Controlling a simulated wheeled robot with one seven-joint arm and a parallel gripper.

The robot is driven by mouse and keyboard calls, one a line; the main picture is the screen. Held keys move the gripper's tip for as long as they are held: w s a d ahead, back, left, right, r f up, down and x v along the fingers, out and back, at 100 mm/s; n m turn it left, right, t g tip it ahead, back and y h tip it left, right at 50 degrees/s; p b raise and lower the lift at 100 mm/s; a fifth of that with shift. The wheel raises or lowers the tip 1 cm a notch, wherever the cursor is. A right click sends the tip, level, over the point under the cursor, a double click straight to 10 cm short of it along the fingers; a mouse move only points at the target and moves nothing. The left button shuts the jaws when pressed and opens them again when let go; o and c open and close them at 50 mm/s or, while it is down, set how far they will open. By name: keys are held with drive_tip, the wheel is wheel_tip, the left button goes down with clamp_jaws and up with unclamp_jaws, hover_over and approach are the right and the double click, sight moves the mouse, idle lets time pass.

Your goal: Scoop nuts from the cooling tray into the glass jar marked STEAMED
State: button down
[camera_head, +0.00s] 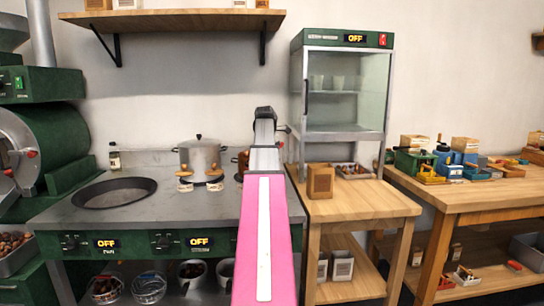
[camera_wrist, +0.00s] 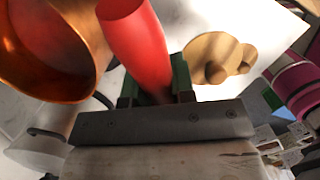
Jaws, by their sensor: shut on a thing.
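My gripper (camera_wrist: 155,92) is shut on a red, rounded handle (camera_wrist: 138,38) in the wrist view. A shiny copper vessel (camera_wrist: 50,55) lies close to the handle on the left; I cannot tell whether the two are joined. In the head view my arm hides the gripper, and a bit of copper (camera_head: 242,158) shows beside it above the stove. A metal tray of brown nuts (camera_head: 14,250) stands at the far left below the green drum machine. I cannot make out a jar marked STEAMED.
A steel pot (camera_head: 201,158) stands on the stove top (camera_head: 160,215), with a wide dark pan (camera_head: 115,192) to its left. A wooden table (camera_head: 360,202) and a glass-fronted cabinet (camera_head: 343,85) stand to the right. A round wooden piece (camera_wrist: 212,55) lies right of the handle.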

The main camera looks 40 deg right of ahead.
drive_tip(key=a+r+h, duration=0.1)
drive_tip(key=r+h, duration=0.1)
drive_tip(key=a+r+h, duration=0.1)
drive_tip(key=r+h, duration=0.1)
drive_tip(key=shift+a, duration=0.2)
drive_tip(key=shift+a+r+h, duration=0.8)
drive_tip(key=shift+a+h, duration=0.1)
drive_tip(key=shift+h, duration=0.2)
drive_tip(key=shift+w+a+r+h, duration=0.1)
drive_tip(key=shift+a+r+h, duration=0.35)
drive_tip(key=shift+a+h, duration=0.2)
drive_tip(key=shift+a+r+h, duration=0.4)
drive_tip(key=shift+a+h, duration=0.15)
drive_tip(key=shift+h, duration=0.2)
drive_tip(key=shift+d, duration=0.15)
